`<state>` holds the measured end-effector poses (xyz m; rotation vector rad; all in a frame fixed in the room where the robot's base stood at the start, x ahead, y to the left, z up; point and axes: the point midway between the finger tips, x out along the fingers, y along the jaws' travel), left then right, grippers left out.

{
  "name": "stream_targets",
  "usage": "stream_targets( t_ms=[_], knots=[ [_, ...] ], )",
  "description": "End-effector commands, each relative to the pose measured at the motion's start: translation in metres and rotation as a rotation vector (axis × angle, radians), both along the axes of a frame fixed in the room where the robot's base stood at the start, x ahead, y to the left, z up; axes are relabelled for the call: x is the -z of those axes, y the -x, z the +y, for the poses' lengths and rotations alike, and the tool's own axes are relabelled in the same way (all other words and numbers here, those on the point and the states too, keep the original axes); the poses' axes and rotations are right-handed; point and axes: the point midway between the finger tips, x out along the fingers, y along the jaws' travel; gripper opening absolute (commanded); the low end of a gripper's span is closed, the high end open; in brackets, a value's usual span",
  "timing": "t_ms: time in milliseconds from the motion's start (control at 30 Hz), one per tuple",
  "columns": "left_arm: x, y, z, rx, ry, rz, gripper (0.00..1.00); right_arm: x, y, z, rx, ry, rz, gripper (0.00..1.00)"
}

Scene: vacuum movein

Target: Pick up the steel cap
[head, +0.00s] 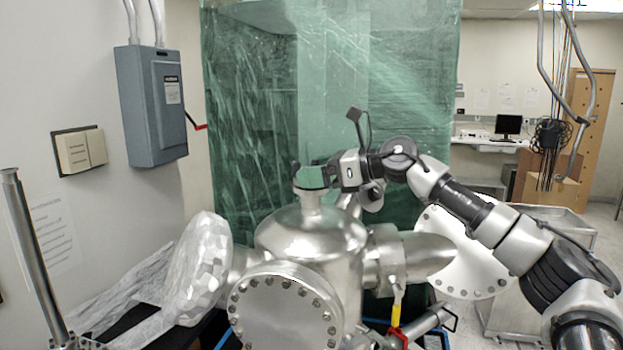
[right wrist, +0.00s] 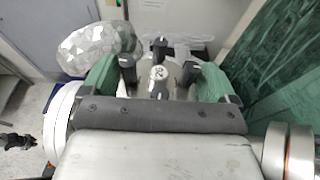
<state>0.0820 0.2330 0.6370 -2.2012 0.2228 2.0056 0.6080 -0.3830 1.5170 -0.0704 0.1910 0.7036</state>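My right gripper (head: 312,178) has green fingers and sits over the top of the steel vessel (head: 310,236), at its short upright neck (head: 311,203). In the right wrist view the two fingers (right wrist: 158,80) are wide apart, with a small round steel piece (right wrist: 159,74) between them. This looks like the steel cap on the neck. There is a gap on both sides and nothing is gripped. In the head view the cap is mostly hidden behind the fingers. My left gripper is not in view.
A bolted round flange (head: 284,312) faces forward below the vessel. Foil-wrapped parts (head: 199,268) lie at the left. A green translucent curtain (head: 250,110) hangs behind. A grey electrical box (head: 152,108) is on the left wall. A yellow-and-red handle (head: 396,310) stands at the right.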

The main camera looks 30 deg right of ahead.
Motion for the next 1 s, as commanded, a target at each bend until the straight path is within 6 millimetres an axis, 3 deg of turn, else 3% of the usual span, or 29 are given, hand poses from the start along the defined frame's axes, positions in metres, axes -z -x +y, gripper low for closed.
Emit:
stream_targets(
  t_ms=[33, 233, 667, 867, 1000],
  knots=[
    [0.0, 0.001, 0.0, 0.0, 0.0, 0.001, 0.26, 0.0, 0.0, 0.0, 0.0, 0.0, 0.0, 0.82],
    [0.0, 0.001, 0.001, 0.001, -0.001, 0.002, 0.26, 0.0, 0.0, 0.0, 0.0, 0.0, 0.0, 0.51],
    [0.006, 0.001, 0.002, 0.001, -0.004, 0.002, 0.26, -0.011, 0.0, 0.0, 0.0, -0.003, -0.007, 0.51],
    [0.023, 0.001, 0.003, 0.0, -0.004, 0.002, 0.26, -0.044, 0.001, 0.001, -0.002, -0.005, -0.012, 0.51],
    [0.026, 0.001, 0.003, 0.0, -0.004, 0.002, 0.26, -0.06, -0.004, -0.03, 0.003, -0.008, -0.006, 0.51]
  ],
)
